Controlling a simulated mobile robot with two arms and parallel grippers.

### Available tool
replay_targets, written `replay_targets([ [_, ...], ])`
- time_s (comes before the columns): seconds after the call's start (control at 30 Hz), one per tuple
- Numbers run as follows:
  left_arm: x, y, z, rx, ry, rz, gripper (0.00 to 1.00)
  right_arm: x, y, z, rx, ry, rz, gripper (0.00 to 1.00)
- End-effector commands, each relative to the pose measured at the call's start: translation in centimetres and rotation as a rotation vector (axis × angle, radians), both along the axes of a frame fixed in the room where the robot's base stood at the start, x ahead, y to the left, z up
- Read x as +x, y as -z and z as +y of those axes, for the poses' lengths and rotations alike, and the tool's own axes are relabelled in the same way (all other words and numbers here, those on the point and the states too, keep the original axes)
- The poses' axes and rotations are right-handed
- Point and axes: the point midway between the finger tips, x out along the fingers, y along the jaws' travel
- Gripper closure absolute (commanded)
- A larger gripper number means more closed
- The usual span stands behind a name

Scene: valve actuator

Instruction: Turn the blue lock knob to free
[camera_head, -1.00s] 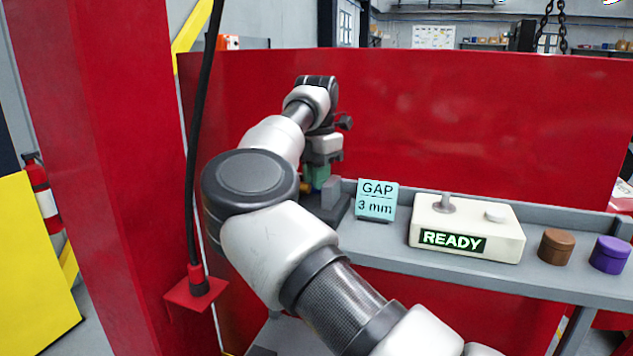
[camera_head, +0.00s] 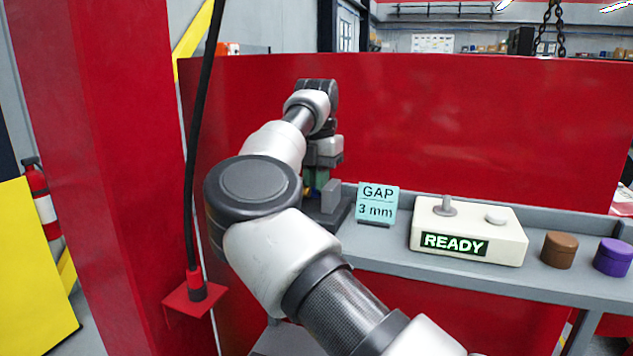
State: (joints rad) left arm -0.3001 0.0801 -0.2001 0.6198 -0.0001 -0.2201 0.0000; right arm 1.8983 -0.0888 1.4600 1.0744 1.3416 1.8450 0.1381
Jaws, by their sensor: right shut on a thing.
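My right gripper (camera_head: 323,160) points down over the green valve actuator (camera_head: 320,178) at the left end of the grey bench. It is shut on a part at the top of the actuator, which I take for the blue lock knob. The knob itself is hidden by the gripper and my arm, so I cannot tell its angle. A small yellow piece shows low beside the green body. My left gripper is not in view.
A cyan "GAP 3 mm" sign (camera_head: 377,204) stands right of the actuator. Further right are a cream box (camera_head: 470,212) reading READY, a brown cylinder (camera_head: 558,250) and a purple one (camera_head: 612,257). A red panel (camera_head: 480,120) rises behind. A black cable (camera_head: 197,150) hangs left.

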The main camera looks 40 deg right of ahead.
Motion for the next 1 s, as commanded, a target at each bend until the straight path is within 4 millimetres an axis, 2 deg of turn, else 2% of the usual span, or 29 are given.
replay_targets([
  [0.13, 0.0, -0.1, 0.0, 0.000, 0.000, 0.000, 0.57, 0.0, -0.4, -0.1, -0.006, 0.000, -0.007, 1.00],
  [0.17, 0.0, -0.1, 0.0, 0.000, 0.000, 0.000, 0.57, 0.0, -0.4, -0.1, -0.006, 0.000, -0.007, 0.83],
  [0.2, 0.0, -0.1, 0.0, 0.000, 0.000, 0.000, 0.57, 0.0, -0.4, 0.0, -0.006, 0.000, -0.007, 0.77],
  [0.23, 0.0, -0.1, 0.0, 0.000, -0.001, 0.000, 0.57, 0.0, -0.3, 0.0, -0.005, 0.001, -0.006, 0.76],
  [0.57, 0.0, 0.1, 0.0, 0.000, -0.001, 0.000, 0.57, 0.0, -0.6, 0.0, -0.003, 0.000, -0.004, 0.76],
  [0.67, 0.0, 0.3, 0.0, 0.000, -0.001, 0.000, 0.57, 0.0, -1.7, 0.0, -0.002, 0.000, -0.006, 0.76],
  [1.0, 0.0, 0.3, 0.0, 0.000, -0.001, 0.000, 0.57, 0.0, -8.4, -0.1, -0.004, -0.001, -0.005, 0.76],
])
